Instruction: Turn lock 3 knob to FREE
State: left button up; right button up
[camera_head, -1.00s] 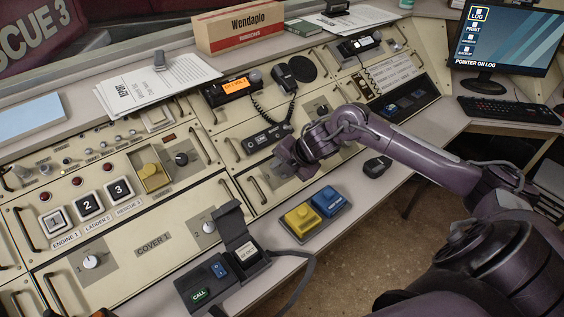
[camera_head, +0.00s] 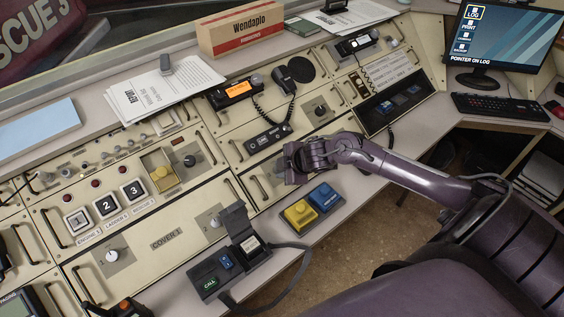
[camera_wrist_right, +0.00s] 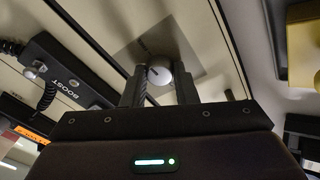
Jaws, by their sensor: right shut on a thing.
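In the right wrist view, a round white knob (camera_wrist_right: 159,74) with a dark pointer line sits on a grey plate on the cream panel. My right gripper (camera_wrist_right: 160,84) has its two dark fingers on either side of it and is shut on it. In the head view my right gripper (camera_head: 291,163) is at the panel's front edge and hides this knob. I cannot read its label or positions. Similar white knobs show at left, one left of COVER 1 (camera_head: 110,256) and one right of it (camera_head: 214,222). My left gripper is not in view.
A yellow button (camera_head: 299,213) and a blue button (camera_head: 323,196) stand on the ledge just below my right gripper. Panel handles stick up nearby.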

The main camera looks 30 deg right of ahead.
jog(key=shift+m+p, duration=0.3)
jog(key=shift+m, duration=0.1)
jog(key=o, duration=1)
jog(key=a+v, duration=0.1)
jog(key=v, duration=0.6)
jog(key=shift+s+d+r+p, duration=0.3)
jog(key=shift+d+p, duration=0.05)
jog(key=shift+d, duration=0.15)
